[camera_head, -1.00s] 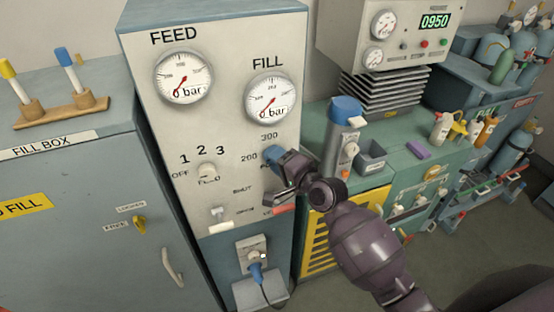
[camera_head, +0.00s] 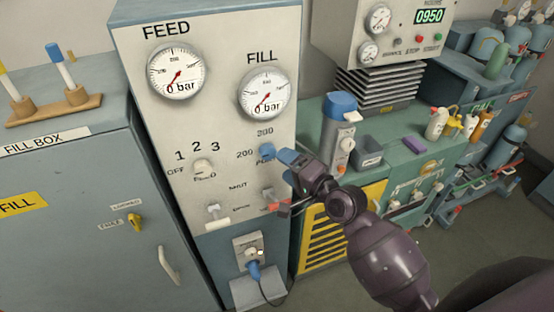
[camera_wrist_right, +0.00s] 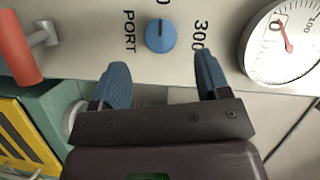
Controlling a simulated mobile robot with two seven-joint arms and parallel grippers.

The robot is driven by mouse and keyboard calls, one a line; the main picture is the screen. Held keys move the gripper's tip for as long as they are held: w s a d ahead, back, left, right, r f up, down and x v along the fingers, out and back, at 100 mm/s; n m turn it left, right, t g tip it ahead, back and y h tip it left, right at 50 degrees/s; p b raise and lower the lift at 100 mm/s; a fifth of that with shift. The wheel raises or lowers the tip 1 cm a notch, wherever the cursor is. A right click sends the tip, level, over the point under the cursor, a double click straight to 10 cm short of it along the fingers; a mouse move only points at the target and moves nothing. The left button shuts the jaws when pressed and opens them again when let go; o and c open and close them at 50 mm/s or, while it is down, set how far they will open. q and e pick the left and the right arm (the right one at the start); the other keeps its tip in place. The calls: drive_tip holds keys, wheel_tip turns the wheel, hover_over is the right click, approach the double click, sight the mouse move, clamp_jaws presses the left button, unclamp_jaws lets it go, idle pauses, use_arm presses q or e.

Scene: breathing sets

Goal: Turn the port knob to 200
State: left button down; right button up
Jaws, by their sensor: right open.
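The port knob (camera_head: 267,150) is a round blue knob on the white panel, below the FILL gauge. It also shows whole in the right wrist view (camera_wrist_right: 160,36), above the PORT label's level of the fingers. Its dark pointer line faces the top of that view, toward a partly cropped number; the 300 mark is to its right. In the head view, 200 is printed left of the knob. My right gripper (camera_head: 289,170) is open just right of the knob. Its blue fingertips (camera_wrist_right: 162,75) are apart and empty, clear of the knob. My left gripper is out of view.
A red-handled lever (camera_head: 272,202) is below the knob, near my right gripper. The FILL gauge (camera_head: 265,95) is above; the feed selector (camera_head: 202,166) is to the left. A green bench (camera_head: 385,150) with a blue-topped device (camera_head: 341,115) stands at right.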

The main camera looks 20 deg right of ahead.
drive_tip(key=v, duration=0.5)
drive_tip(key=shift+s, duration=0.1)
idle(0.4)
drive_tip(key=s+d+f+n+g+h+b, duration=0.1)
drive_tip(key=s+d+f+n+g+h, duration=0.1)
drive_tip(key=s+f+n, duration=0.4)
drive_tip(key=s+d+f+n+g+h+b, duration=0.1)
drive_tip(key=s+d+f+n+h, duration=0.3)
drive_tip(key=s+f, duration=0.6)
wheel_tip(320, 180, down, 6)
drive_tip(key=shift+s+f+n+g+h, duration=0.1)
drive_tip(key=shift+s+n+g+h, duration=0.15)
drive_tip(key=shift+n+g+h, duration=0.55)
drive_tip(key=shift+t, duration=0.3)
